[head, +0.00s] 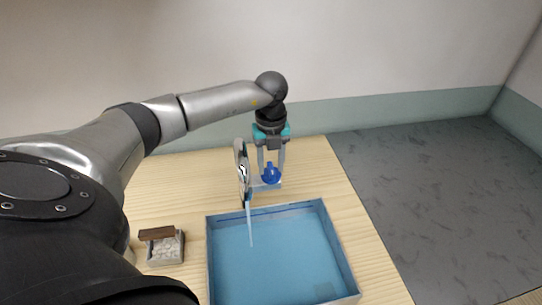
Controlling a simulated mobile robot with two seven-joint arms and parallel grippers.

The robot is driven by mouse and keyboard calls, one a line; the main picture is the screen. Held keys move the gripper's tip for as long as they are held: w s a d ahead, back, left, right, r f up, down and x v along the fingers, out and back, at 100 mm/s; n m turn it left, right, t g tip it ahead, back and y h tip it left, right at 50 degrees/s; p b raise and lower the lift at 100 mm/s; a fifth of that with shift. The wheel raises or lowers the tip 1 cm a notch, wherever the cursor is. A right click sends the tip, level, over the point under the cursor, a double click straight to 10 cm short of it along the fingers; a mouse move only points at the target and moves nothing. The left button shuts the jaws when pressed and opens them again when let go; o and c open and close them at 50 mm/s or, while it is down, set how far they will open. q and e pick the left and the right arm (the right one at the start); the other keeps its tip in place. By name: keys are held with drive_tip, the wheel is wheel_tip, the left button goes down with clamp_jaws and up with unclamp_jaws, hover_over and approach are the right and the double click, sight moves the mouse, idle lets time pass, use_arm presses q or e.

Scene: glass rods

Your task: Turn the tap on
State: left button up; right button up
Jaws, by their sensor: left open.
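The tap (243,168) is a shiny chrome piece at the back edge of a blue basin (215,255). A round blue knob (271,176) sits just to its right, on a pale base. A thin pale-blue streak that looks like water (250,225) runs from below the tap down into the basin. My left gripper (271,168) points down over the blue knob. It is open, with one finger on each side of the knob; I cannot tell whether they touch it. My right gripper is not in view.
A small tray (182,250) of whitish pebbles with a brown bar (157,234) stands left of the basin. The wooden table (180,185) is clear behind and right of the basin. Dark grey floor lies beyond its right edge.

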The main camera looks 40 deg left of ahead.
sight(271, 167)
use_arm(q)
wheel_tip(271, 167, up, 15)
drive_tip(key=shift+r+b, duration=0.15)
drive_tip(key=shift+b, duration=0.25)
idle(0.5)
